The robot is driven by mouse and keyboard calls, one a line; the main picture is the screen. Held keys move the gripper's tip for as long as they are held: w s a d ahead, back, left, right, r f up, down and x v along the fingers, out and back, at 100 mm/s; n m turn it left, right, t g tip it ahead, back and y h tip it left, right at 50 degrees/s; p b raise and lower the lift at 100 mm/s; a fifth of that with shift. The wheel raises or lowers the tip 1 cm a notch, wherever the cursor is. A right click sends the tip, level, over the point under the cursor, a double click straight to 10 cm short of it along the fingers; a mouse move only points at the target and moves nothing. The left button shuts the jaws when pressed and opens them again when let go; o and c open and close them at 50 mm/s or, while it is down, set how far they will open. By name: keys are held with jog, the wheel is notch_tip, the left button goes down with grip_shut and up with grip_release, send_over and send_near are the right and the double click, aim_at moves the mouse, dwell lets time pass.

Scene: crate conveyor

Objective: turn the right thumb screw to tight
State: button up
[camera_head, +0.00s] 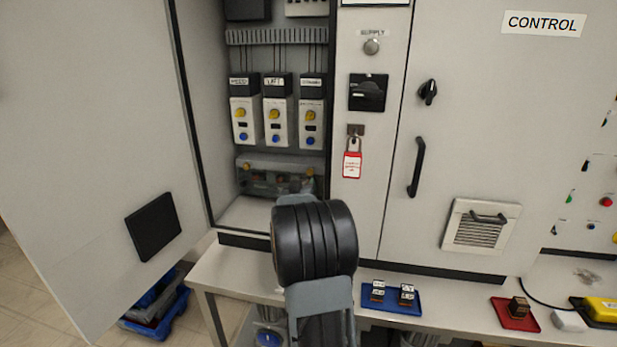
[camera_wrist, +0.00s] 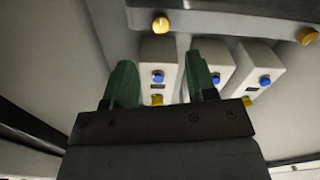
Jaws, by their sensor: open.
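The right thumb screw (camera_head: 308,171) is a yellow knob at the right end of a grey cover (camera_head: 268,162) low in the open cabinet. A matching left thumb screw (camera_head: 246,164) sits at the other end. The wrist view looks inverted, so I take its left yellow knob (camera_wrist: 160,25) as the right thumb screw and its right one (camera_wrist: 307,36) as the left. My gripper (camera_wrist: 162,75) is open, with two green fingers apart and nothing seen between them. The knob appears beyond the fingertips, apart from them. In the head view my arm hides most of the gripper.
Three white modules (camera_head: 278,122) with yellow knobs and blue buttons stand above the cover. The open cabinet door (camera_head: 90,150) is at left. A red padlock tag (camera_head: 352,165) hangs on the right panel. A blue tray (camera_head: 392,300) and a red tray (camera_head: 515,314) lie on the bench.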

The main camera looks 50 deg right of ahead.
aim_at(310, 173)
jog(key=x, duration=0.8)
jog(key=shift+w+d, duration=0.1)
jog(key=shift+c, duration=0.2)
jog(key=c, duration=0.9)
